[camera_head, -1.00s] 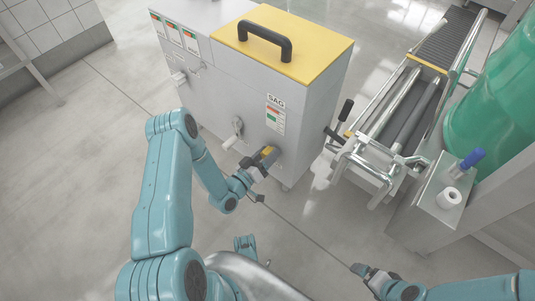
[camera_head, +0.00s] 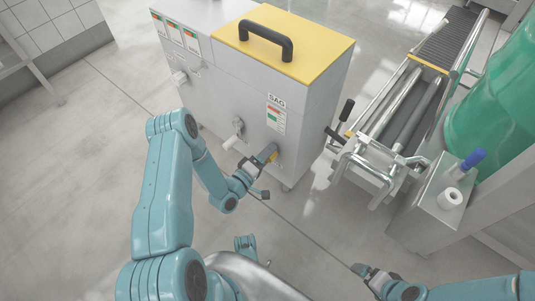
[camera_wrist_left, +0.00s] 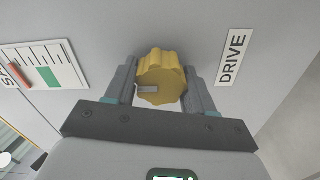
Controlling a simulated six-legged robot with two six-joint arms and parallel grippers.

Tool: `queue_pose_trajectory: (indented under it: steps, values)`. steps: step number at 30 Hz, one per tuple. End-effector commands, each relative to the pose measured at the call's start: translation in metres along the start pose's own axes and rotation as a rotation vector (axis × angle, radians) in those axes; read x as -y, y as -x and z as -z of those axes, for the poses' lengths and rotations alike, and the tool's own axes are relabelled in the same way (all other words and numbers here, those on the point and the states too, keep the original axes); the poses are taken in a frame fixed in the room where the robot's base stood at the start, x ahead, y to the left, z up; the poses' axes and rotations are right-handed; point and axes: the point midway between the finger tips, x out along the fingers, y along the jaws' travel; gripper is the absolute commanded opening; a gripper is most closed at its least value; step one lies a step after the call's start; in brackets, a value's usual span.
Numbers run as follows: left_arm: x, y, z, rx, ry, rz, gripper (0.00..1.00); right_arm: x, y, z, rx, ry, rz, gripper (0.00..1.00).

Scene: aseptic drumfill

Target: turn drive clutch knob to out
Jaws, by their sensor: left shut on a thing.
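The yellow lobed drive clutch knob (camera_wrist_left: 160,75) sits on the grey panel beside the DRIVE label (camera_wrist_left: 234,57) in the left wrist view. My left gripper (camera_wrist_left: 161,86) is shut on the knob, one finger on each side. A small grey mark shows on the knob's near face. In the head view the left gripper (camera_head: 268,154) is at the lower right of the cabinet front, and the knob (camera_head: 274,156) is partly hidden by it. My right gripper (camera_head: 361,269) is low in the head view, away from the cabinet; its finger gap is too small to judge.
The grey cabinet (camera_head: 215,95) has a yellow top with a black handle (camera_head: 265,38). A lever (camera_head: 234,134) sticks out left of the knob. A roller conveyor (camera_head: 400,105) and green drum (camera_head: 495,105) stand to the right. The floor at left is open.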

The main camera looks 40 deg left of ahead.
Motion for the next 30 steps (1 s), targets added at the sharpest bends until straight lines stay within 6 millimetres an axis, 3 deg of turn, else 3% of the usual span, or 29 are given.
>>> queue_pose_trajectory:
  steps: [18,19,21,30]
  values:
    - [0.0012,0.0011,-0.0003,-0.001,0.042,0.003,0.23,-0.0001,-0.0002,0.0,0.0,0.0,0.0,1.0]
    - [0.0011,0.0011,-0.0002,-0.001,0.042,0.003,0.6,0.0,-0.0002,0.0,0.0,0.0,0.0,1.0]
    - [0.001,0.001,-0.0002,-0.001,0.041,0.003,0.76,0.0,-0.0002,0.0,0.0,0.0,0.0,1.0]
    - [0.0005,0.0003,-0.0001,0.0,0.039,0.001,0.76,-0.0001,-0.0002,0.0,0.0,0.0,0.0,1.0]
